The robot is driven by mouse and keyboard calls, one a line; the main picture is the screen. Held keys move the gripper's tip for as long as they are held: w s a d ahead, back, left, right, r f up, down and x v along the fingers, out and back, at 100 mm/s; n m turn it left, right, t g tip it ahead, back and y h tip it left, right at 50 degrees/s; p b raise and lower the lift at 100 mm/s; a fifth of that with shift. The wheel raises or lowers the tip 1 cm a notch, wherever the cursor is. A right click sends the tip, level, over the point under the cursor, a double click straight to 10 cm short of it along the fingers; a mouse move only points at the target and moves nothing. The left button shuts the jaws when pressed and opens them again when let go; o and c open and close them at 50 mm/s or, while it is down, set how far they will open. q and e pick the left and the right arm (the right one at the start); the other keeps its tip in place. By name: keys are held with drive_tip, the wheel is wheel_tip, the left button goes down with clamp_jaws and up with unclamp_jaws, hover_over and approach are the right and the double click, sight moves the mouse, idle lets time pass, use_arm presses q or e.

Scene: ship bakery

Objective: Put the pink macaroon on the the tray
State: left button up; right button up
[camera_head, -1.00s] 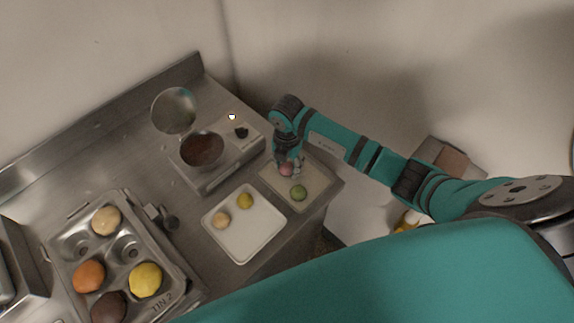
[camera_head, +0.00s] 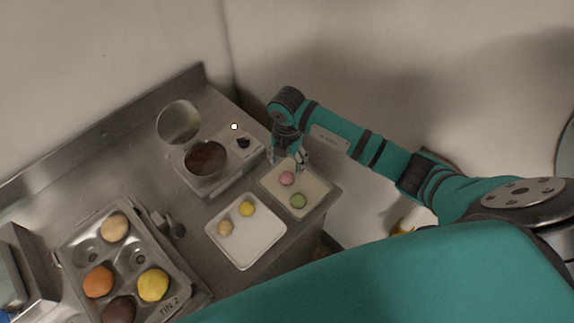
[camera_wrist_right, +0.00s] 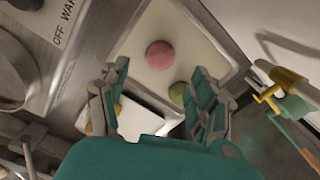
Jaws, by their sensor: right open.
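The pink macaroon (camera_head: 287,179) lies on the right-hand pale tray (camera_head: 319,190), near a green macaroon (camera_head: 298,201). In the right wrist view the pink macaroon (camera_wrist_right: 160,55) rests flat on the tray (camera_wrist_right: 208,50), with the green macaroon (camera_wrist_right: 178,93) partly behind a finger. My right gripper (camera_head: 287,163) is open and empty just above and behind the pink macaroon. In the right wrist view its two fingers (camera_wrist_right: 160,70) are spread apart, with nothing between them. My left gripper is not in view.
A second white tray (camera_head: 245,252) beside it holds a yellow (camera_head: 247,209) and a beige macaroon (camera_head: 225,228). A warmer with a brown-filled bowl (camera_head: 206,158) stands behind. A metal tin (camera_head: 128,262) with several buns is at left. The counter ends right of the trays.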

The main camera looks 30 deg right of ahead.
sight(287, 174)
drive_tip(key=shift+r, duration=2.65)
